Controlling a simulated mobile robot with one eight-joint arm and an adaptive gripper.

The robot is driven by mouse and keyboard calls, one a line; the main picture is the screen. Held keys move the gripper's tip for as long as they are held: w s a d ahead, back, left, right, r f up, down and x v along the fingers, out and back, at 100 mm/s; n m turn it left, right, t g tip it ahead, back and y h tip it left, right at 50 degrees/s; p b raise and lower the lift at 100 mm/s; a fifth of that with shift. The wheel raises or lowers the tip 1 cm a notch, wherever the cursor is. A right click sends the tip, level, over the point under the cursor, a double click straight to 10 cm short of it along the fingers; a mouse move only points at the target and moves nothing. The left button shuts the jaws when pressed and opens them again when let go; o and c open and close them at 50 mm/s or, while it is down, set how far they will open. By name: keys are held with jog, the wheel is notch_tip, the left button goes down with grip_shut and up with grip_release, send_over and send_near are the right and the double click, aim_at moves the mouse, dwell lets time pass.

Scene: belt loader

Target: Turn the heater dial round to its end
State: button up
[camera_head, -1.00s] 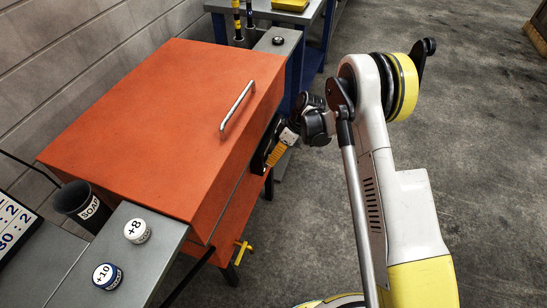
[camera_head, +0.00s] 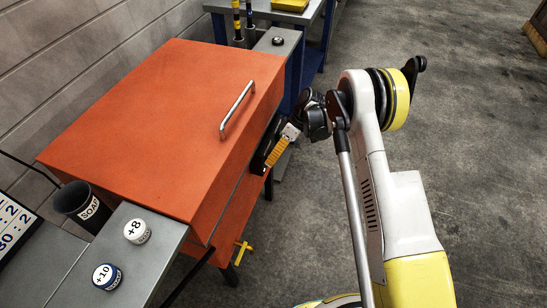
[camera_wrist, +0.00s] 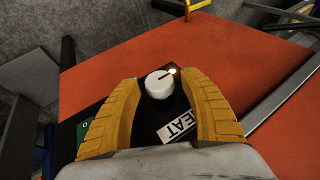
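The heater dial (camera_wrist: 158,84) is a white round knob on a dark panel on the orange box's side. A dark pointer line on it points up and right, towards a small glowing spot (camera_wrist: 173,70) at its edge. A label reading HEAT (camera_wrist: 187,123) lies below it. My gripper (camera_wrist: 158,78) has its two yellow fingers on either side of the dial, with narrow gaps visible, so it looks open around the knob. In the head view my gripper (camera_head: 270,158) is at the box's right side, and the dial is hidden there.
The orange box (camera_head: 150,120) has a metal handle (camera_head: 237,110) on top and a yellow valve handle (camera_head: 243,251) low on its side. Grey benches stand in front and behind. Two round weights, +8 (camera_head: 137,231) and +10 (camera_head: 107,276), sit on the front one.

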jog(key=shift+r, duration=0.1)
jog(key=v, duration=1.2)
jog(key=s+d+r+m+t+h, duration=0.1)
jog(key=s+d+r+m+t, duration=0.1)
jog(key=s+r, duration=0.35)
jog(key=s+d+r+m+t+h, duration=0.1)
jog(key=s+d+r+m, duration=0.15)
jog(key=r, duration=0.55)
jog(key=s+d+r+m+t+h, duration=0.1)
jog(key=s+r+m+t, duration=0.15)
jog(key=r, duration=0.45)
jog(key=s+d+r+m+t+h, duration=0.1)
jog(key=s+d+m+t, duration=0.1)
jog(key=s, duration=0.8)
jog(key=s+d+r+m+t+h, duration=0.1)
jog(key=s+d+m, duration=0.3)
jog(key=s, duration=0.6)
jog(key=shift+d+t+h, duration=0.45)
jog(key=shift+t+h, duration=0.05)
jog(key=shift+t, duration=0.35)
